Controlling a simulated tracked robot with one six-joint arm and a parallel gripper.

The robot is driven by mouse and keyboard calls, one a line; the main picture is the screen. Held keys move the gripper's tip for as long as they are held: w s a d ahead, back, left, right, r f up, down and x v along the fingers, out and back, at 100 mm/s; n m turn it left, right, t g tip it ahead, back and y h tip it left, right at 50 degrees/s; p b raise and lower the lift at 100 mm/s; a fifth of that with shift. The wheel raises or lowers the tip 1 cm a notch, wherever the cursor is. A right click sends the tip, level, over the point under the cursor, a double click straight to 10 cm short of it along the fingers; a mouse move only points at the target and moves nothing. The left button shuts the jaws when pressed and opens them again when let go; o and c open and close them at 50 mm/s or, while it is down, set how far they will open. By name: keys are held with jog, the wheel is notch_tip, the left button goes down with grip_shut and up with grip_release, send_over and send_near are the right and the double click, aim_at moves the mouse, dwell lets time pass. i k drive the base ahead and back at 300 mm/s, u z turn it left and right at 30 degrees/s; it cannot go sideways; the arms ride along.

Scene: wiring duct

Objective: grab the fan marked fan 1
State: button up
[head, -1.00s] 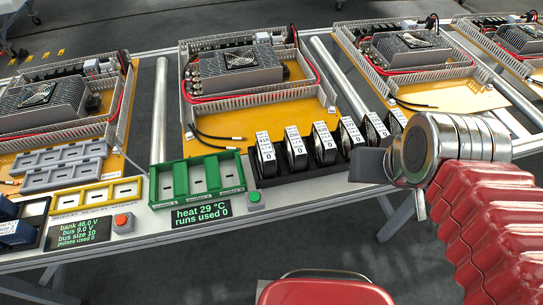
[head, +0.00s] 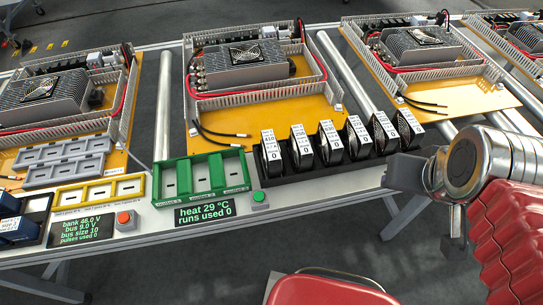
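Several black fans with white labels stand upright in a row in a black rack (head: 322,172) at the front of the bench. The leftmost fan (head: 271,152) and the rightmost fan (head: 408,128) mark the ends of the row. The label print is too small to tell which one is fan 1. My gripper (head: 408,172) is a dark shape just in front of and below the right end of the rack. Its fingers are not clear, and I see no fan held in it.
A green three-slot tray (head: 202,195) stands left of the rack, with a green button (head: 259,196) and a display (head: 205,212) reading heat 29 °C, runs used 0. A yellow tray (head: 98,204) and a red button (head: 125,219) are further left. Orange boards with ducts stand behind.

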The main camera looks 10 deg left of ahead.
aim_at(272, 158)
jog(key=k, duration=1.35)
jog(key=u, duration=1.3)
jog(key=i, duration=1.05)
jog(key=u, duration=0.1)
